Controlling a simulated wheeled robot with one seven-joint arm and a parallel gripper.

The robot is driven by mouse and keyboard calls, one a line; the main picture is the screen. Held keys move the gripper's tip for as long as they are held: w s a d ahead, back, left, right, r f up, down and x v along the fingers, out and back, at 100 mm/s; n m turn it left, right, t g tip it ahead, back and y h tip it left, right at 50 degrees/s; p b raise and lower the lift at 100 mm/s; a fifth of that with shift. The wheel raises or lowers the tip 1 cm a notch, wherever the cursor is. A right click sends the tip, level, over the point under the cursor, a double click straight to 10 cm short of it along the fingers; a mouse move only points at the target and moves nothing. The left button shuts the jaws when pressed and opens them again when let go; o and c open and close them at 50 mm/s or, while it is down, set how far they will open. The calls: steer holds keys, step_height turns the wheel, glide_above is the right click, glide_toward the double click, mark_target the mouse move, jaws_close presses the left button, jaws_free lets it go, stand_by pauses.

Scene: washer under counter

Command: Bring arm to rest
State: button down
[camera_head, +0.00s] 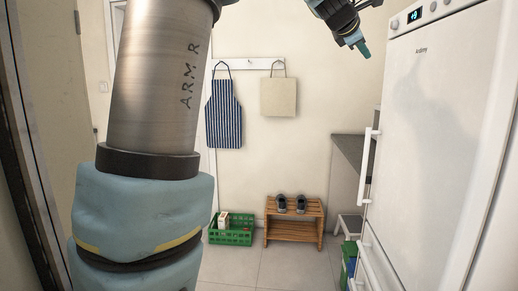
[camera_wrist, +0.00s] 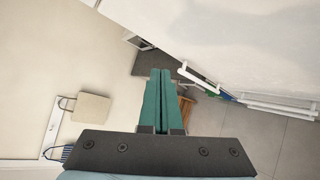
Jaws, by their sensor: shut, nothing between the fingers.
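My gripper (camera_head: 363,48) is at the upper right of the head view, high in the air to the left of the tall white fridge (camera_head: 450,110). In the wrist view my gripper (camera_wrist: 161,74) has its two green fingers together, with nothing between them. It touches nothing that I can see. A large silver and light blue part of my own arm fills the left of the head view and hides what is behind it.
A striped apron (camera_head: 224,113) and a beige bag (camera_head: 278,97) hang on a wall rack. Below are a green crate (camera_head: 231,236) and a wooden bench (camera_head: 293,235) with shoes (camera_head: 291,204). A dark counter (camera_head: 352,152) stands beside the fridge. The middle floor is clear.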

steer(key=s+a+f+m+g+y, duration=0.2)
steer(key=a+f+m+y, duration=0.15)
steer(key=a+f, duration=0.75)
steer(key=s+a+f+m+g+y, duration=0.1)
steer(key=a+f+m+y, duration=0.25)
steer(key=a+f, duration=0.75)
steer(key=s+a+f+m+g+y, duration=0.1)
steer(key=s+a+f+m, duration=0.3)
steer(key=s+f, duration=0.5)
steer(key=s+a+f+m+g+y, duration=0.1)
steer(key=s+a+f+m+g, duration=0.3)
steer(key=s+a+f, duration=0.5)
step_height(320, 180, down, 3)
steer(key=shift+s+a+m+y, duration=0.25)
steer(key=shift+s+m+y, duration=0.05)
steer(key=shift+s+m, duration=0.45)
